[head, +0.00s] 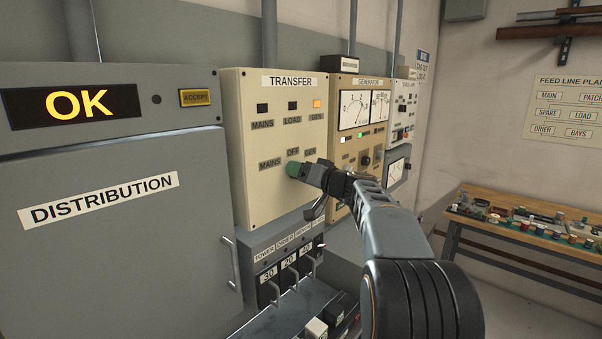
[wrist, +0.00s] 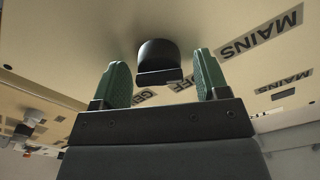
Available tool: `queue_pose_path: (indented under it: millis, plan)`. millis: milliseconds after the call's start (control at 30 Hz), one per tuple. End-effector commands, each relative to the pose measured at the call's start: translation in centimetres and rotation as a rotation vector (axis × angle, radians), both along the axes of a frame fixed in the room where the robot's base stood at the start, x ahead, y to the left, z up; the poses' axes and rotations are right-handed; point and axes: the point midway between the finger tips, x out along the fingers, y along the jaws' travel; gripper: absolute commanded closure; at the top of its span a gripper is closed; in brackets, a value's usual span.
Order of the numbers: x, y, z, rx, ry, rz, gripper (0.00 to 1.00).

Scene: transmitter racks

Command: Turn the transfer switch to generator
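The transfer panel (head: 248,185) is a cream box with MAINS, LOAD and GEN lamps on top; only the GEN lamp (head: 317,104) is lit, orange. Below are the MAINS, OFF and GEN position labels. The black transfer switch knob (wrist: 158,60) shows in the wrist view, with the OFF label partly behind it; in the head view my gripper hides it. My gripper (head: 298,171) is at the panel below OFF. Its green fingers (wrist: 163,80) are open, one on each side of the knob, with gaps visible. I cannot tell where the knob points.
The grey distribution cabinet (head: 110,235), with an OK display (head: 78,103), stands at left. The generator panel (head: 372,90) is right of the transfer panel. Breaker levers (head: 290,275) sit below. A workbench (head: 530,232) with small parts stands at far right.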

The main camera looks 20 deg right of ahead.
Motion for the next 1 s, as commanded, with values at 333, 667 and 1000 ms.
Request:
queue_pose_path:
  millis: [333,667,1000]
  plan:
    - [-0.03,0.01,0.02,0.0,0.0,0.001,0.65]
    - [-0.04,0.01,-0.03,0.01,0.004,0.001,0.8]
    - [-0.03,-0.06,-0.33,0.174,0.077,0.0,0.8]
